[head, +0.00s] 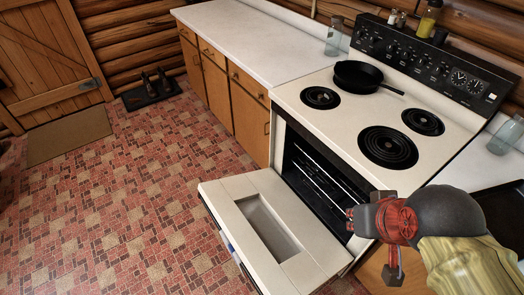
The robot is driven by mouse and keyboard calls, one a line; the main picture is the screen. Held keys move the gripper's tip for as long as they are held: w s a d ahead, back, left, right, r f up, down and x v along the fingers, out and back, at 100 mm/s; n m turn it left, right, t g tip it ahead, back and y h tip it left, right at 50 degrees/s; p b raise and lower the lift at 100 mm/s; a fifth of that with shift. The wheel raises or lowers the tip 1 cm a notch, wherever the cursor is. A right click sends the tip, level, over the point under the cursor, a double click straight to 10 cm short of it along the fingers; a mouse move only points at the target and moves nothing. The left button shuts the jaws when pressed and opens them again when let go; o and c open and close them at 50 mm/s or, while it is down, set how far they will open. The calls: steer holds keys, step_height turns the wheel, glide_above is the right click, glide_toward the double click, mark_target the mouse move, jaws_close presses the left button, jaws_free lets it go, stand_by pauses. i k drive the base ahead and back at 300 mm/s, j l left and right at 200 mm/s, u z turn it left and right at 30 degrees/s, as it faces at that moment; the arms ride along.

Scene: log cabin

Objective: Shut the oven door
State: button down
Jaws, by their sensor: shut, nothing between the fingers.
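The white stove (342,118) stands at the right in the head view. Its oven door (225,205) is folded down, wide open and about level, with its recessed inner panel facing up. The dark oven cavity (315,170) with its racks shows behind the door. My gripper (352,222) is shut and empty. It is at the right of the picture, in front of the right part of the oven opening, and covers that part. I cannot tell whether it touches the stove.
A black skillet (357,75) sits on the back left burner. Wooden cabinets (222,88) with a white countertop (235,40) run to the left of the stove. The tiled floor (110,205) left of the oven door is clear. A glass (507,134) stands right of the stove.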

mark_target(270, 225)
steer(key=k+j, duration=0.2)
steer(key=j, duration=0.2)
steer(key=k+j, duration=0.25)
steer(key=j, duration=0.15)
steer(key=k+j, duration=0.2)
steer(key=j, duration=0.15)
steer(key=k+j, duration=0.25)
steer(key=j, duration=0.15)
